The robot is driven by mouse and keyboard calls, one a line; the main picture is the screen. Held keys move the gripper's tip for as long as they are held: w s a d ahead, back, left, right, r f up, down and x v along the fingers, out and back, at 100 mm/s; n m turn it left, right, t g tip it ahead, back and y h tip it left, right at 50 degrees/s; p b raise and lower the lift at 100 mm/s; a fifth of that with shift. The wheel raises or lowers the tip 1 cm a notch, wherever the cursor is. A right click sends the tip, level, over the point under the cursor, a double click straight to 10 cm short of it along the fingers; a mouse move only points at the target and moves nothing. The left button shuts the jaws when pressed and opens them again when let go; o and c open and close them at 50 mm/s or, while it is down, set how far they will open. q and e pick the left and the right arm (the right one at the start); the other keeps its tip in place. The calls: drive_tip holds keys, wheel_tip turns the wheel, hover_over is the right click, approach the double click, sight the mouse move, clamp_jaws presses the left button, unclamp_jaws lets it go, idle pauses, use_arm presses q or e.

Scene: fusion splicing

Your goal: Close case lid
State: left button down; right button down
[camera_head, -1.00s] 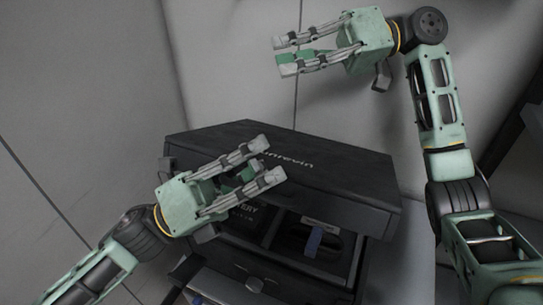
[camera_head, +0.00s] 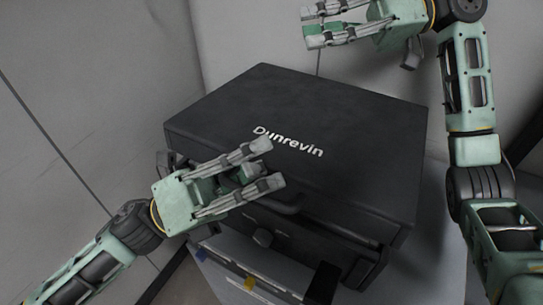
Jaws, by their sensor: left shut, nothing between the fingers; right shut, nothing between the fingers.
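The black case (camera_head: 335,243) stands in the middle of the head view. Its lid (camera_head: 320,105), lettered "Dunrevin", lies down over the body, and the inside is hidden. I cannot tell whether the front seam is fully flush. My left gripper (camera_head: 275,163) is shut and empty over the lid's front left part, covering some of the front edge; I cannot tell whether it touches. My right gripper (camera_head: 307,34) is shut and empty, above and beyond the lid's back edge, near the top of the view.
The case rests on a light grey surface (camera_head: 437,255) with free room at the right. A coloured tab (camera_head: 249,283) and a dark block (camera_head: 322,282) show in front of the case. Grey walls (camera_head: 110,100) stand behind and to the left.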

use_arm(q)
drive_tip(key=c, duration=2.5)
unclamp_jaws()
drive_tip(key=shift+s+a+r, duration=0.2)
drive_tip(key=shift+s+r, duration=0.05)
drive_tip(key=shift+s, duration=0.1)
use_arm(e)
drive_tip(key=shift+a, duration=0.15)
use_arm(q)
drive_tip(key=o, duration=0.4)
drive_tip(key=shift+m, duration=0.3)
use_arm(e)
drive_tip(key=shift+s, duration=0.1)
